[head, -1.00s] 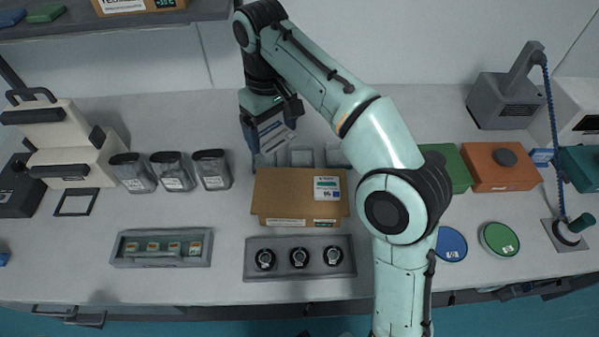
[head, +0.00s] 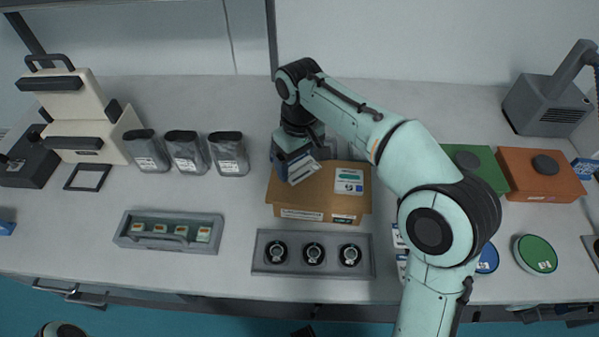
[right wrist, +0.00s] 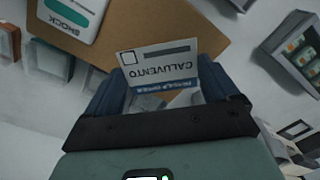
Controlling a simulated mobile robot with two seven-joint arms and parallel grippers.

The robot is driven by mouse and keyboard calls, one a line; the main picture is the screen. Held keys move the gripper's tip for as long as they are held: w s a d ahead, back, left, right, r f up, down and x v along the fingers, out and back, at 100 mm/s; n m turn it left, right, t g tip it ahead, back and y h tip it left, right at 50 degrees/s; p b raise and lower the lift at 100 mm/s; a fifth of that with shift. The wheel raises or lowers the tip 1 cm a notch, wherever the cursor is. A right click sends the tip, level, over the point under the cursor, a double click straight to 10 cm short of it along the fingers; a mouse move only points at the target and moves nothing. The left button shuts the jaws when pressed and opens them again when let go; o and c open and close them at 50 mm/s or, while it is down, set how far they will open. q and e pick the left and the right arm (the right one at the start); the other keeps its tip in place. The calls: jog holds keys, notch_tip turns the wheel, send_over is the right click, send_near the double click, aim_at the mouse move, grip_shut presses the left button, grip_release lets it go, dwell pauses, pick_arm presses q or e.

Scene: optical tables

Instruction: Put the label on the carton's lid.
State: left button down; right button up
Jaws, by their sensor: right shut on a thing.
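The brown carton (head: 318,204) stands mid-table with its lid up. A white and teal sticker (head: 349,181) is on the right part of the lid, and it also shows in the right wrist view (right wrist: 70,16). My right gripper (head: 290,163) is over the carton's left part, shut on the white label (head: 304,170). In the right wrist view the label (right wrist: 158,68) sticks out beyond the blue fingers, with dark printing and a blue strip, over the lid (right wrist: 110,42). I cannot tell whether it touches the lid. My left gripper is not in view.
In front of the carton lies a grey tray (head: 262,262) with three round black parts. A grey tray of small blocks (head: 125,238) is front left. Green and orange boxes (head: 545,178) stand right, beyond my right arm.

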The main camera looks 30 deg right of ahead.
aim_at(300, 169)
jog(key=shift+f+b, duration=0.35)
jog(key=shift+f, duration=1.55)
jog(key=shift+s+f, duration=0.25)
jog(key=shift+f, duration=0.5)
jog(key=o, duration=0.8)
jog(key=shift+c, duration=0.2)
jog(key=r+p, duration=0.1)
jog(key=r, duration=0.3)
jog(key=r+p, duration=0.1)
jog(key=r, duration=0.3)
jog(key=r+p, duration=0.1)
jog(key=r, duration=0.4)
jog(key=shift+w, duration=0.3)
jog(key=shift+r, duration=0.3)
